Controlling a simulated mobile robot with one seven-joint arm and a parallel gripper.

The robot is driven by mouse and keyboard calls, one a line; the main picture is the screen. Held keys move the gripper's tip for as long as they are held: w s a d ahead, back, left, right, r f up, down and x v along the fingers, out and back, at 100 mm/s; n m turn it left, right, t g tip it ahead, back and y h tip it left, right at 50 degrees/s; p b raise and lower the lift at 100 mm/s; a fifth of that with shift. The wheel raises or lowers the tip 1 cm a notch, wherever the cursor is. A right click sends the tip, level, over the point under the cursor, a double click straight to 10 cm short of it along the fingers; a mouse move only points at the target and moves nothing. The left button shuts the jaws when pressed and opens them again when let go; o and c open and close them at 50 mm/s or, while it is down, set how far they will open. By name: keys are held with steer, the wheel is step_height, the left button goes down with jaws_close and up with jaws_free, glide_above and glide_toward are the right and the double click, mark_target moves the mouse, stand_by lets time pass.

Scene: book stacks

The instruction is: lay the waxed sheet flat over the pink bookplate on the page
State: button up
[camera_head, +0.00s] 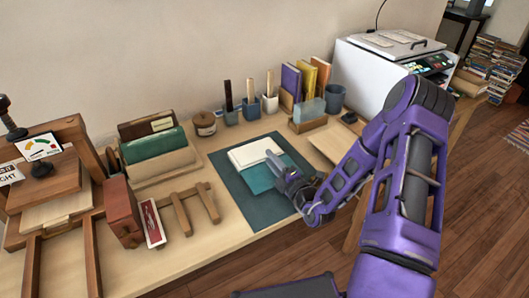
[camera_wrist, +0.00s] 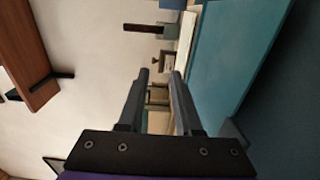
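An open book lies on a dark green mat (camera_head: 232,186), with a pale page block (camera_head: 250,152) and a teal cover (camera_head: 258,180). The teal cover also fills the right of the wrist view (camera_wrist: 225,50). My gripper (camera_head: 272,160) is low over the book, near the edge between page and cover. In the wrist view my gripper (camera_wrist: 160,75) has its two fingers apart with nothing seen between them. A pale blue translucent sheet or stack (camera_head: 313,108) stands in a wooden holder behind the book; I cannot tell if this is the waxed sheet. I see no pink bookplate.
Cups with tools (camera_head: 250,109), upright books (camera_head: 291,82) and a blue-grey cup (camera_head: 334,98) line the back. A white machine (camera_head: 370,75) stands at the right. A wooden press (camera_head: 50,180), a red box (camera_head: 121,210) and a wooden stand (camera_head: 192,208) occupy the left.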

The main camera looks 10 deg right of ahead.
steer(key=v, duration=0.7)
steer(key=shift+a, duration=0.1)
